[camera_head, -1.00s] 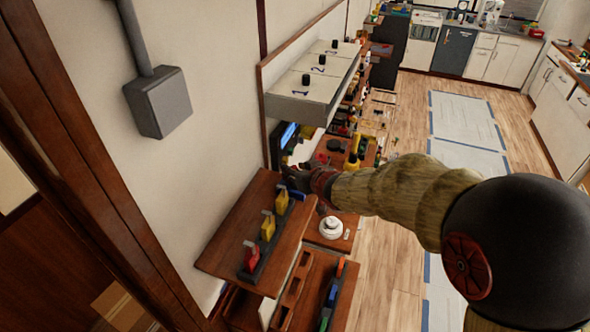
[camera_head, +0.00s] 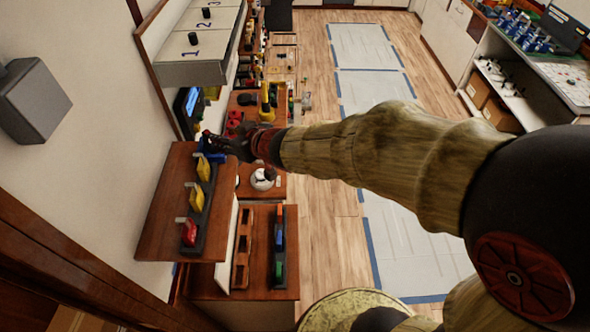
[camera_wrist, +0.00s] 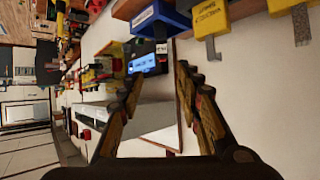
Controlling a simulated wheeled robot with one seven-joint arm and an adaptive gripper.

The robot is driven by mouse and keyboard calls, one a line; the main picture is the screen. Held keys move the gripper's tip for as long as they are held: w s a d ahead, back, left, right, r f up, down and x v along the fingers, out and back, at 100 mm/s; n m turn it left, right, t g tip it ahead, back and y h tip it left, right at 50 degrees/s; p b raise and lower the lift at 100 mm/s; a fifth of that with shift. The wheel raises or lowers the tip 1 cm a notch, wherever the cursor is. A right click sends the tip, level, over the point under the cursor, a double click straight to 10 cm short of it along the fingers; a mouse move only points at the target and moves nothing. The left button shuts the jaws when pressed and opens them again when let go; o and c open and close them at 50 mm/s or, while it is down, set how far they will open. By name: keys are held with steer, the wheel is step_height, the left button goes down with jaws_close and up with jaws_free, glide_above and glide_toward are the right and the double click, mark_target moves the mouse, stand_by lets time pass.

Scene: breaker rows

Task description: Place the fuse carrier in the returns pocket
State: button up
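Carrier-like pieces stand in a dark rail on the upper wooden shelf: red (camera_head: 189,232), yellow (camera_head: 198,195), yellow (camera_head: 203,171) and blue (camera_head: 211,156). I cannot tell which one is the fuse carrier. My gripper (camera_head: 214,142) is at the far end of this row, beside the blue piece. In the wrist view my gripper (camera_wrist: 158,84) is open with nothing between its fingers. The blue piece (camera_wrist: 166,19) and a yellow piece (camera_wrist: 212,18) show above the fingers there. A wooden tray with compartments (camera_head: 241,250) sits on the lower shelf; I cannot confirm it is the returns pocket.
A rail with red, blue and green pieces (camera_head: 279,250) lies beside the tray. A white round object (camera_head: 262,180) stands past it. A cabinet numbered 1 to 3 (camera_head: 196,45) and a lit screen (camera_head: 190,101) are on the wall. Open floor (camera_head: 318,235) lies right.

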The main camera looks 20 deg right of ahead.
steer(key=s+d+r+m+g+h, duration=0.1)
steer(key=s+d+r+m+h, duration=0.15)
steer(key=s+d, duration=0.35)
steer(key=s+d+r+m+h, duration=0.1)
steer(key=s+d+r+h, duration=0.2)
steer(key=d, duration=0.5)
steer(key=s+f+m+g, duration=0.1)
steer(key=s+g, duration=0.3)
steer(key=s, duration=1.5)
steer(key=shift+s+d, duration=0.25)
steer(key=shift+s, duration=0.05)
steer(key=shift+f, duration=0.2)
step_height(320, 180, down, 23)
steer(key=b, duration=2.3)
steer(key=shift+c, duration=0.5)
